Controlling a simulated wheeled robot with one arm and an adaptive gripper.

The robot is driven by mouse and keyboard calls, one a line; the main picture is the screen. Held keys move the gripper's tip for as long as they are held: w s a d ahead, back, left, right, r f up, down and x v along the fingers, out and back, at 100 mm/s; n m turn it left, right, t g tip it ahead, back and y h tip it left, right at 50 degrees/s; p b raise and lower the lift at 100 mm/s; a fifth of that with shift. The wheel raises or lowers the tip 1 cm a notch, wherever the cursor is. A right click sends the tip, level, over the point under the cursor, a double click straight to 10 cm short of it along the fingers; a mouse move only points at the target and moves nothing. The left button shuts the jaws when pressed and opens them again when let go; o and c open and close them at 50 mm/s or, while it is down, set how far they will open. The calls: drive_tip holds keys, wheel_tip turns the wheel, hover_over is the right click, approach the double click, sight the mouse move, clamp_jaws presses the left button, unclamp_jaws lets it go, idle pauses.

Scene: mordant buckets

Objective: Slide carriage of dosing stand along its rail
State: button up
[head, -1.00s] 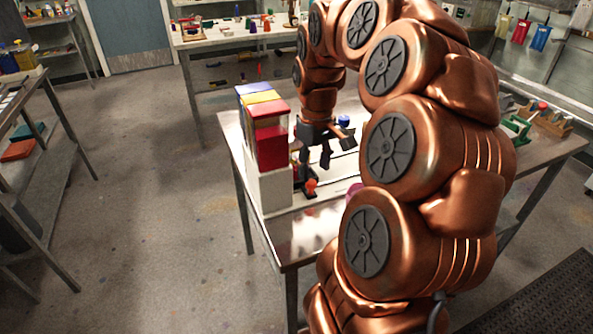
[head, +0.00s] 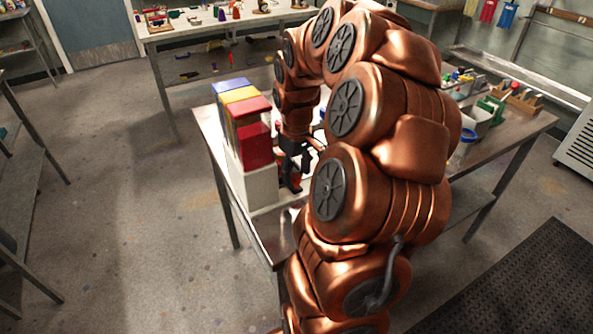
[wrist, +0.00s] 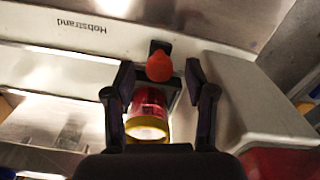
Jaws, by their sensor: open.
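The dosing stand shows in the wrist view as a pale base plate (wrist: 50,28) marked "Hobstrand". On it is a dark carriage (wrist: 176,88) with a rounded orange-red knob (wrist: 159,67). A red cylinder with a yellow ring (wrist: 149,110) lies nearer to me, between the fingers. My gripper (wrist: 159,75) is open, one finger on each side of the knob, with gaps visible on both sides. In the head view my gripper (head: 293,168) is low beside the stand's white block (head: 255,186); my arm hides most of the carriage and rail.
The steel table (head: 268,235) has a bare front corner. Trays and a green holder (head: 492,106) stand at its right. Another table (head: 205,28) is behind.

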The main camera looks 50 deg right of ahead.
drive_tip(key=shift+f, duration=0.4)
clamp_jaws()
idle(0.5)
